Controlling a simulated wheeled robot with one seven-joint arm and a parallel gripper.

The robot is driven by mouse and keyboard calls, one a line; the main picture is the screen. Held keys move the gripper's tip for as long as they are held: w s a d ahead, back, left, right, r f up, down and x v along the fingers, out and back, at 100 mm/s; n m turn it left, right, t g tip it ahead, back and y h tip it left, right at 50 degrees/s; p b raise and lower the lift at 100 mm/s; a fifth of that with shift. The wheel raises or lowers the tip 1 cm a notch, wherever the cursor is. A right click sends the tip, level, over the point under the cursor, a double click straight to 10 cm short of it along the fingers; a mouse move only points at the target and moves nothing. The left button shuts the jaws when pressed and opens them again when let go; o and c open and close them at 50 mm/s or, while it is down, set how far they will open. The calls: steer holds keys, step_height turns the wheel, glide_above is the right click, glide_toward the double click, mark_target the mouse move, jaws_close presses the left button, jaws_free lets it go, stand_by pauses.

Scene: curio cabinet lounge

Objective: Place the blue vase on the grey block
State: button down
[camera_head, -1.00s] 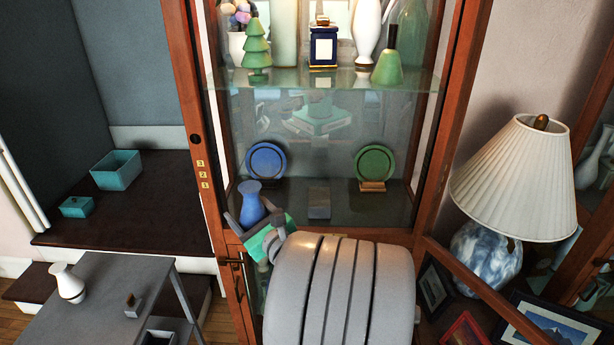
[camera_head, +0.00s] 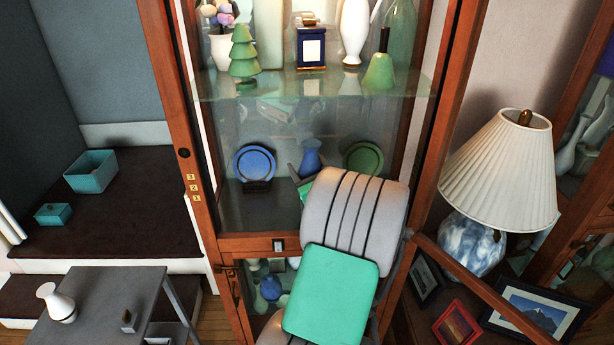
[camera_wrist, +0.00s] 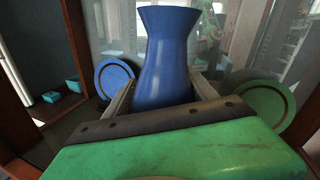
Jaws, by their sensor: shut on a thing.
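The blue vase (camera_head: 311,158) is held upright inside the cabinet, between the blue plate and the green plate. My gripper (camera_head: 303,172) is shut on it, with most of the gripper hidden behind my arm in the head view. In the wrist view the vase (camera_wrist: 166,60) stands between the two fingers of my gripper (camera_wrist: 165,98), which press on its lower body. The grey block is hidden behind my arm in the head view now, and I cannot make it out in the wrist view.
The blue plate (camera_head: 254,163) stands at left and the green plate (camera_head: 363,158) at right, close to the vase. The glass shelf (camera_head: 320,85) above carries several ornaments. The wooden cabinet post (camera_head: 196,150) borders the opening. A lamp (camera_head: 503,170) stands outside at right.

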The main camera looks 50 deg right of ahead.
steer(key=shift+w+d+f, duration=0.15)
steer(key=shift+d+f, duration=0.15)
steer(key=shift+f, duration=0.1)
steer(key=shift+d+f, duration=0.1)
steer(key=shift+f, duration=1.55)
steer(key=shift+f, duration=0.1)
steer(key=shift+c, duration=1.4)
jaws_free()
steer(key=b+v, duration=0.2)
steer(key=v, duration=1)
